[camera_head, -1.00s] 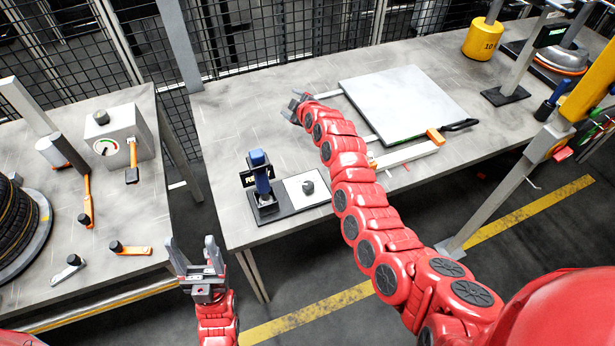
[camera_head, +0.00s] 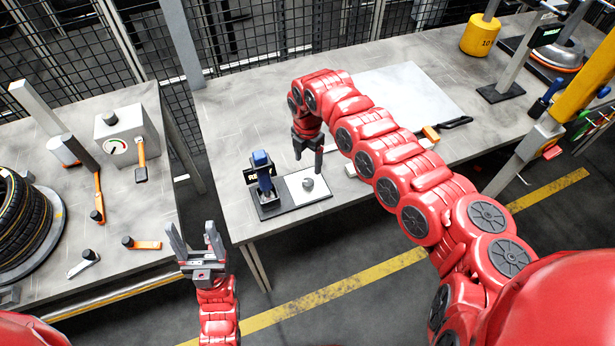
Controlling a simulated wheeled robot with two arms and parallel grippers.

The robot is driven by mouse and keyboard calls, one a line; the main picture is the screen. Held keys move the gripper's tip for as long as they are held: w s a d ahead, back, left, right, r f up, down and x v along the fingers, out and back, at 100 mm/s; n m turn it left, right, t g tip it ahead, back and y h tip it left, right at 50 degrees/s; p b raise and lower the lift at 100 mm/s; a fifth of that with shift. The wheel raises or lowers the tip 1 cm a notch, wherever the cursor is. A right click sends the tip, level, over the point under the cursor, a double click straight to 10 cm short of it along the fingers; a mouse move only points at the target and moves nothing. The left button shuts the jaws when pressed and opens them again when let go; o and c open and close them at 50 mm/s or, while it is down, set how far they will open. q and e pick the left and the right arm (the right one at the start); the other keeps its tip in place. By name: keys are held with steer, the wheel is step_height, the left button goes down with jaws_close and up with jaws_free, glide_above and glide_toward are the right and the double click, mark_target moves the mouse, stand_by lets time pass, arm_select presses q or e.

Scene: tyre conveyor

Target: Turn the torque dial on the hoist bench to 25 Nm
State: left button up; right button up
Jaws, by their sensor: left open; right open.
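The torque dial is a small black knob (camera_head: 308,184) on a white plate (camera_head: 296,192) near the front left edge of the middle bench. A blue-handled tool (camera_head: 263,172) stands upright in a black base just left of it, with a small display (camera_head: 250,177) beside it. My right gripper (camera_head: 308,164) points down just above and behind the knob, open and empty. Its fingers appear apart from the knob, though the exact gap is hard to tell. My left gripper (camera_head: 194,238) is open and empty, over the gap between the benches.
A grey panel (camera_head: 415,95) lies behind my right arm, with an orange-ended bar (camera_head: 431,134) partly hidden. A yellow weight (camera_head: 480,37) stands at the back right. The left bench (camera_head: 130,205) carries a gauge box (camera_head: 125,135), orange-handled tools and tyres (camera_head: 22,220).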

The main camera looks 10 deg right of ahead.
mark_target(308, 182)
step_height(308, 182, down, 10)
steer(key=shift+f, duration=0.2)
jaws_close()
stand_by(0.5)
